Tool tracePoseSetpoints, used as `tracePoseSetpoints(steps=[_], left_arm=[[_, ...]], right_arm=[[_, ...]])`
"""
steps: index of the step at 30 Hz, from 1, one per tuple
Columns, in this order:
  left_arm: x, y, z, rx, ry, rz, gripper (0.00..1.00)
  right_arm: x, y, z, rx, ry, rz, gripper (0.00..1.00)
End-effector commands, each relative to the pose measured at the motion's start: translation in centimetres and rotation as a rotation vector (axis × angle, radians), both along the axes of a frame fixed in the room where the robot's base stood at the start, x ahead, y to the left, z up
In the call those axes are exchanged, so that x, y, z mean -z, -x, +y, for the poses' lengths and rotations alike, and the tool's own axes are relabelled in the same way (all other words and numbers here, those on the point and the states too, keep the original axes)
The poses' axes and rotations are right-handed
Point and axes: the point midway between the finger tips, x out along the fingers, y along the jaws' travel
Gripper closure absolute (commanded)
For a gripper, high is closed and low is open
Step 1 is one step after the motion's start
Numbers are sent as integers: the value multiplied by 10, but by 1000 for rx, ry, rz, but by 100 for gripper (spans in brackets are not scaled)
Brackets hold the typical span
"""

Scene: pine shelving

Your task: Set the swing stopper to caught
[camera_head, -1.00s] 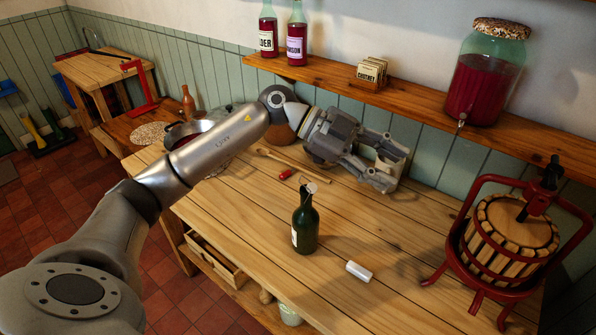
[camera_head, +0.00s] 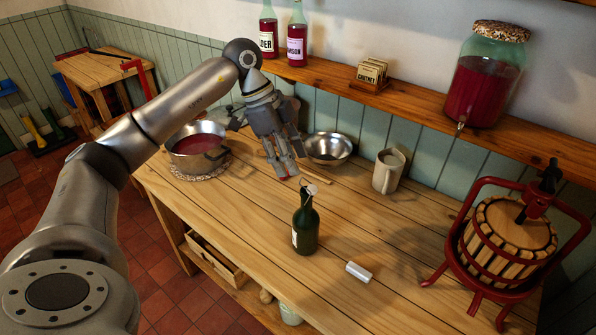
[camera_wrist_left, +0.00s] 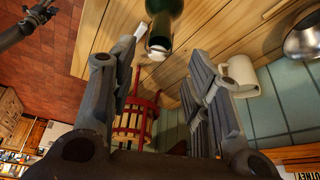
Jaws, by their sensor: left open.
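A dark green bottle (camera_head: 305,230) stands upright on the wooden table. Its pale swing stopper (camera_head: 311,190) shows at the neck; I cannot tell exactly how its wire lies. In the left wrist view the bottle (camera_wrist_left: 165,14) and the round pale stopper (camera_wrist_left: 158,44) appear at the top, beyond the fingers. My left gripper (camera_head: 284,170) is open and empty, pointing down just behind and left of the bottle top, apart from it. It frames the view in the left wrist picture (camera_wrist_left: 160,90). A dark gripper, seemingly my right (camera_wrist_left: 38,18), shows at that view's top left; its jaws are unclear.
A white cylinder (camera_head: 358,272) lies right of the bottle. A pot of red liquid (camera_head: 198,150), a steel bowl (camera_head: 328,148) and a cream jug (camera_head: 388,172) stand behind. A red press (camera_head: 500,240) stands at right. The table around the bottle is mostly clear.

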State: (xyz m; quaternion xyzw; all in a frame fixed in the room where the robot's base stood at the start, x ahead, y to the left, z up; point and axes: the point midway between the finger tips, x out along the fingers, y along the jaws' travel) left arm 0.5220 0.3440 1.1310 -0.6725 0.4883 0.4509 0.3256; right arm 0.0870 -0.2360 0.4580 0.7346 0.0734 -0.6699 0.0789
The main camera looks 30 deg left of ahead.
Motion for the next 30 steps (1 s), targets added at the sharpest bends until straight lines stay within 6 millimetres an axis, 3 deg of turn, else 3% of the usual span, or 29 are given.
tracePoseSetpoints(steps=[9, 20, 30], left_arm=[[40, -5, -17, 3, 1, -1, 55], [46, -6, -19, 2, 1, -3, 55], [46, -6, -19, 2, 1, -3, 98]], right_arm=[[-11, 0, 0, 0, 0, 0, 51], [-11, 0, 0, 0, 0, 0, 51], [-11, 0, 0, 1, 0, 0, 51]])
